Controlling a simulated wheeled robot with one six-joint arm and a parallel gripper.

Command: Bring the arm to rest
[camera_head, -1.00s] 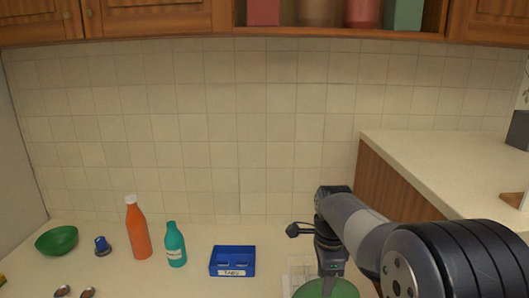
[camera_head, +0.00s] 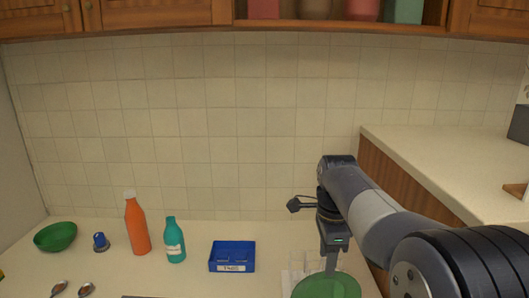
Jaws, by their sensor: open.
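My gripper (camera_head: 331,262) points down at the right end of the counter, just above and behind a green round plate or bowl (camera_head: 327,287). It is open and I see nothing held in it. The fingertips are small in this view, and whether they touch the green thing cannot be told. My arm comes in from the lower right.
A blue labelled tray (camera_head: 232,268), a teal bottle (camera_head: 174,240), an orange bottle (camera_head: 137,226), a blue-capped item (camera_head: 101,242) and a green bowl (camera_head: 55,237) stand on the counter (camera_head: 205,284). Clear glasses (camera_head: 299,263) stand beside my gripper. A raised counter (camera_head: 440,165) is at right.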

